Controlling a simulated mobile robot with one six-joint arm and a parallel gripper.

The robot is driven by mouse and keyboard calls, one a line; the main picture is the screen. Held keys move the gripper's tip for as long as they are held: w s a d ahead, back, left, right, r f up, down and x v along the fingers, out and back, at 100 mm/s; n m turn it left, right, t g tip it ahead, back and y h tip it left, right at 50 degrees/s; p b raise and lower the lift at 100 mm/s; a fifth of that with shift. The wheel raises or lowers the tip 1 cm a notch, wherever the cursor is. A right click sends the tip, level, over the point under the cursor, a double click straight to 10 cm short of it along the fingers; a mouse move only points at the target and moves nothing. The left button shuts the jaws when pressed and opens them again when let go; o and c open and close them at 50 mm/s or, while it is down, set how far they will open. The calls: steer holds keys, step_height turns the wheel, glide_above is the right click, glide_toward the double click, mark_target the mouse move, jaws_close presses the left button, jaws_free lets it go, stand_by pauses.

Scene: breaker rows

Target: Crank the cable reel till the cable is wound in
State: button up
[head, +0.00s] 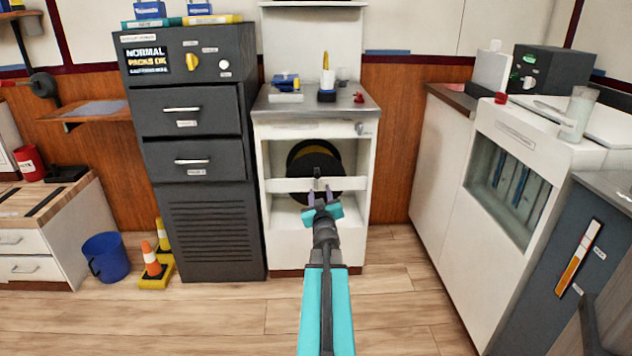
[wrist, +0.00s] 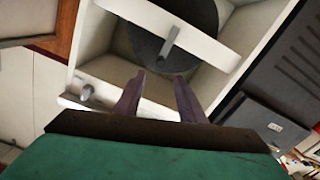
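The cable reel is a black disc (head: 305,158) inside the open bay of a white cabinet, behind a white crossbar (head: 345,184). It also shows as a dark disc in the wrist view (wrist: 200,18). A short grey handle (wrist: 171,42) stands out in front of the crossbar; I take it to be the crank. My gripper (head: 320,196) is just in front of and slightly below the crossbar in the head view. In the wrist view its two purple fingers (wrist: 158,90) are apart with nothing between them. The handle is beyond the fingertips, not touched.
A grey knob (wrist: 86,92) is on the white cabinet's front. A dark drawer cabinet (head: 198,150) stands close on the left, and a white counter unit (head: 440,165) on the right. A blue bucket (head: 106,257) and cones (head: 152,262) are on the floor at left. The floor in front is clear.

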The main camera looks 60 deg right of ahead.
mark_target(317, 176)
steer(key=shift+w+d, duration=0.1)
stand_by(0.3)
steer(key=shift+b+x, duration=1.15)
steer(key=shift+x, duration=5.6)
jaws_close()
steer(key=shift+a, duration=0.3)
steer(key=shift+w+d+r+p, duration=0.1)
steer(key=shift+d+r+p, duration=0.05)
steer(key=shift+d+p, duration=0.15)
